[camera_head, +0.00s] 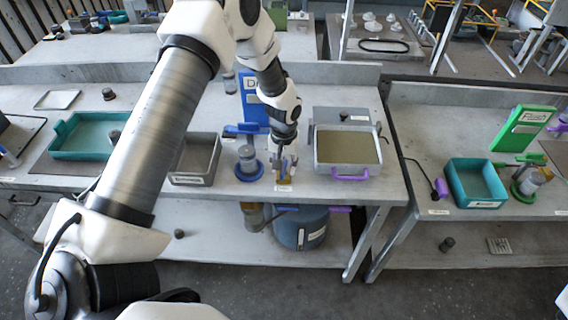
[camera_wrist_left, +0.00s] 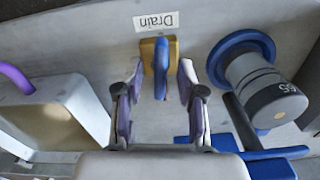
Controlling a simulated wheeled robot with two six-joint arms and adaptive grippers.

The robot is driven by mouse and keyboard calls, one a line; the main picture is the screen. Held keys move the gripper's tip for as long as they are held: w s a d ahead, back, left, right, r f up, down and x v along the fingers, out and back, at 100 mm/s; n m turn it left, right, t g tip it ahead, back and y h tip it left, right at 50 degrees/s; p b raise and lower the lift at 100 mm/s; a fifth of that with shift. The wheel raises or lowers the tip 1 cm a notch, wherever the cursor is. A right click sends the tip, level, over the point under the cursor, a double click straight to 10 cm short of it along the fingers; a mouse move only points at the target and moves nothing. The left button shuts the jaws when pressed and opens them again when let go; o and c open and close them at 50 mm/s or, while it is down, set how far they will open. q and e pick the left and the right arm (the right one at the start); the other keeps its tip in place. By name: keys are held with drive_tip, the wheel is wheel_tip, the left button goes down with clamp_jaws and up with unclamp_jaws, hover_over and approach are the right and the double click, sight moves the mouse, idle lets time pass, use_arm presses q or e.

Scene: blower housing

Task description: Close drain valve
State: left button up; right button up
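The drain valve shows in the left wrist view as a brass-yellow body (camera_wrist_left: 147,52) with a blue lever handle (camera_wrist_left: 161,68), beside an upside-down "Drain" label (camera_wrist_left: 156,21). My left gripper (camera_wrist_left: 161,78) is open, with one finger on each side of the blue handle and gaps on both sides. In the head view my left gripper (camera_head: 287,165) points down over the valve at the bench's front edge and partly hides it. The label (camera_head: 284,188) lies just in front of the valve. My right gripper is not in view.
A blue-based grey cylinder (camera_head: 247,160) stands close left of the valve. A grey tray (camera_head: 348,168) with a purple handle stands to the right. A blue tank (camera_head: 300,228) sits under the bench. A blue sign (camera_head: 254,100) stands behind.

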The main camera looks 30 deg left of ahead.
use_arm(q)
clamp_jaws()
drive_tip(key=shift+m, duration=0.4)
drive_tip(key=m, duration=0.3)
drive_tip(key=shift+m+b, duration=0.3)
drive_tip(key=shift+b, duration=0.05)
drive_tip(key=m, duration=0.3)
drive_tip(key=shift+m, duration=0.3)
drive_tip(key=m+b, duration=0.1)
drive_tip(key=m, duration=0.3)
drive_tip(key=shift+m, duration=2.1)
